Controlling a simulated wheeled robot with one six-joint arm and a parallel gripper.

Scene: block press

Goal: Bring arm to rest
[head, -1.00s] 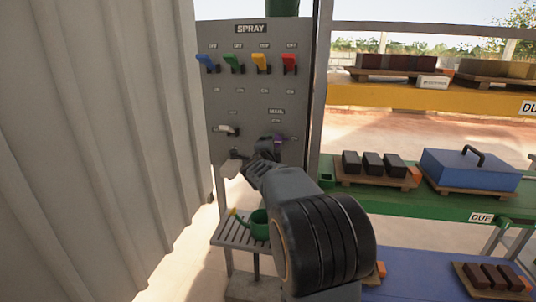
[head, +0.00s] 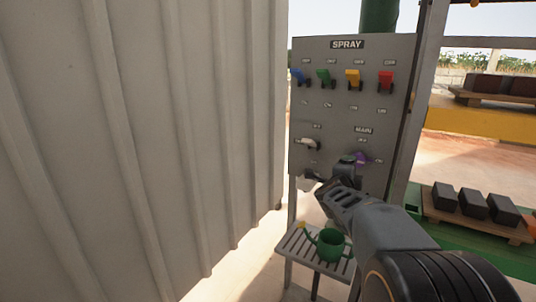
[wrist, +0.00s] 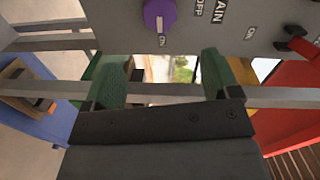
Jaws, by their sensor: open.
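My gripper (head: 334,178) is at the end of my grey arm, in front of the lower part of the spray panel (head: 340,120). In the wrist view its two green fingers (wrist: 160,80) stand wide apart, with nothing between them. A purple knob (head: 362,158) under the MAIN label sits just right of my gripper in the head view. The knob also shows in the wrist view (wrist: 160,16), beyond the fingers and apart from them. My forearm hides part of the area below the panel.
The panel carries blue (head: 299,77), green (head: 326,78), yellow (head: 353,78) and red (head: 387,80) levers and a white lever (head: 305,143). A green watering can (head: 330,245) stands on a slatted shelf (head: 297,242) below. A corrugated wall (head: 150,140) fills the left. Dark blocks (head: 473,203) lie at right.

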